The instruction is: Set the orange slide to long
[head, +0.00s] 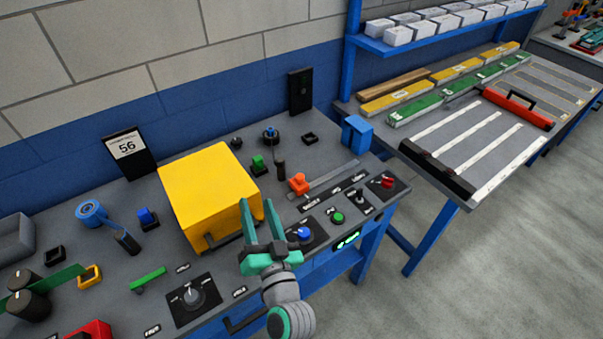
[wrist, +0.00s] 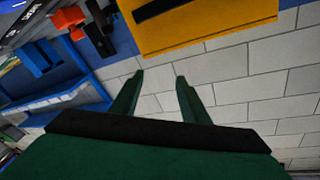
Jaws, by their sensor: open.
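The orange slide (head: 298,184) is a small orange knob at the left end of a grey track (head: 333,179) on the bench, with small dark labels along the track's front side. Their text is too small to read. The orange knob (wrist: 68,18) also shows at the top left of the wrist view. My gripper (head: 262,222) is open and empty, left of and nearer than the slide, in front of the yellow box. In the wrist view its two green fingers (wrist: 160,95) are apart with nothing between them.
A large yellow box (head: 205,190) stands left of the slide. A blue block (head: 357,133) stands beyond the track's far end. A black lever (head: 279,168) stands close behind the slide.

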